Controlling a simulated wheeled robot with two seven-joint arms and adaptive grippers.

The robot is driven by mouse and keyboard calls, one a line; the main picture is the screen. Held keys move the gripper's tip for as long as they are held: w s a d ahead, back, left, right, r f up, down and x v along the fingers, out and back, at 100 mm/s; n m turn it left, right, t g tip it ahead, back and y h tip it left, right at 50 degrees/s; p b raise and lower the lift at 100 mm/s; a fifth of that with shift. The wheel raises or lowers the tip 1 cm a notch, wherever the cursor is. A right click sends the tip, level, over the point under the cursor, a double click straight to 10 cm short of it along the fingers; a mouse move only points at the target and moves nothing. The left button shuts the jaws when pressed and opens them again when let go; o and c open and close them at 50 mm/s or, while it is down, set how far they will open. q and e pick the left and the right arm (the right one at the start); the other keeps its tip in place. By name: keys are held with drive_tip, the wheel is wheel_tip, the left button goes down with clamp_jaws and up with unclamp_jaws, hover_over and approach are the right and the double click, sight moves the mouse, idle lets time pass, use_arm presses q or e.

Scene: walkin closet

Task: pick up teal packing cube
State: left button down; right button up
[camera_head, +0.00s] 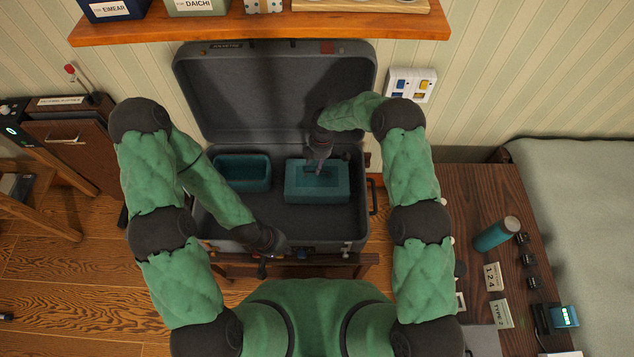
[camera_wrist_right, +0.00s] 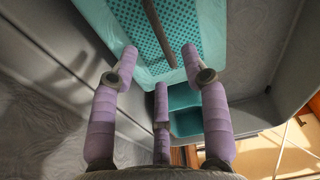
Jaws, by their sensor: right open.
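The teal packing cube (camera_head: 301,194) lies in the right part of the open grey suitcase (camera_head: 215,226). In the right wrist view, a teal cube (camera_wrist_right: 205,40) fills the top, with a dotted mesh panel and a dark strap across it. Contact with the cube or strap is unclear. My left gripper (camera_head: 262,268) is at the suitcase's front edge, away from the cube; its fingers are too small and dark to read.
A second teal container (camera_head: 242,184), open-topped, is in the suitcase's left part. The raised lid (camera_head: 260,90) stands behind. A wooden shelf (camera_head: 270,28) is above. A dark side table (camera_head: 470,200) with a teal bottle (camera_head: 495,235) is at right.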

sight(317, 179)
drive_tip(key=f, duration=0.2)
drive_tip(key=f+b, duration=0.1)
drive_tip(key=f, duration=0.1)
drive_tip(key=shift+s+d+f, duration=0.1)
drive_tip(key=shift+s+f, duration=0.1)
drive_tip(key=shift+f, duration=0.1)
drive_tip(key=shift+f+b, duration=0.3)
drive_tip(key=shift+f, duration=0.05)
clamp_jaws()
